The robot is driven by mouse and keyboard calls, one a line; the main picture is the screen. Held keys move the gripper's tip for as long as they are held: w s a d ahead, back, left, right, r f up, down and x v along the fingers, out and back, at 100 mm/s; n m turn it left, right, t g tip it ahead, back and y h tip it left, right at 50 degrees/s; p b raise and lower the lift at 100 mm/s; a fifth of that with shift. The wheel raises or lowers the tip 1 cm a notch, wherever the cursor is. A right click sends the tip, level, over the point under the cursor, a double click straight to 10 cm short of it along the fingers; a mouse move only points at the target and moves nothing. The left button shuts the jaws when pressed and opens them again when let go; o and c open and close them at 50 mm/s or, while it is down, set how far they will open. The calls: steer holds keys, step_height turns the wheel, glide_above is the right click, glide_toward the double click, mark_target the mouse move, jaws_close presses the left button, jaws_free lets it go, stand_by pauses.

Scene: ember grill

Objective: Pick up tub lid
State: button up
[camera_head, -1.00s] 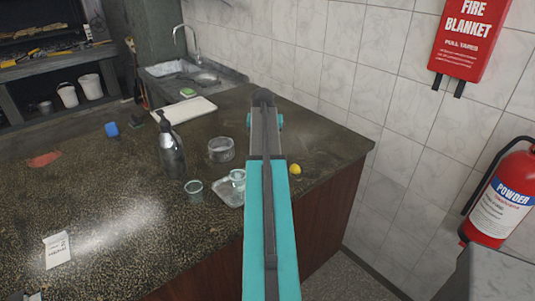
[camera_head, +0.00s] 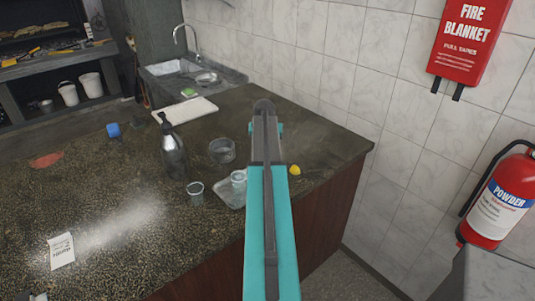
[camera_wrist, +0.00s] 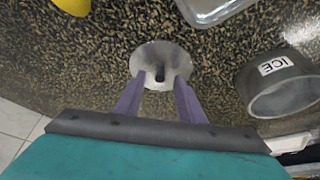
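I cannot tell whether the fingertips touch the lid. The grey tub marked ICE (camera_wrist: 285,92) stands to the right of the lid; it also shows in the head view (camera_head: 222,151). In the head view my arm hides the lid.
A clear tray (camera_wrist: 212,8) lies beyond the lid, and a yellow lemon (camera_wrist: 74,4) is at the upper left. In the head view a dark bottle (camera_head: 173,152), a small cup (camera_head: 195,190) and a white board (camera_head: 190,109) stand on the counter. A tiled wall is behind.

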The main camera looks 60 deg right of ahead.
steer(key=shift+w+d+f, duration=0.1)
steer(key=shift+d+f, duration=0.05)
steer(key=shift+f, duration=0.3)
steer(key=shift+c, duration=0.2)
jaws_close()
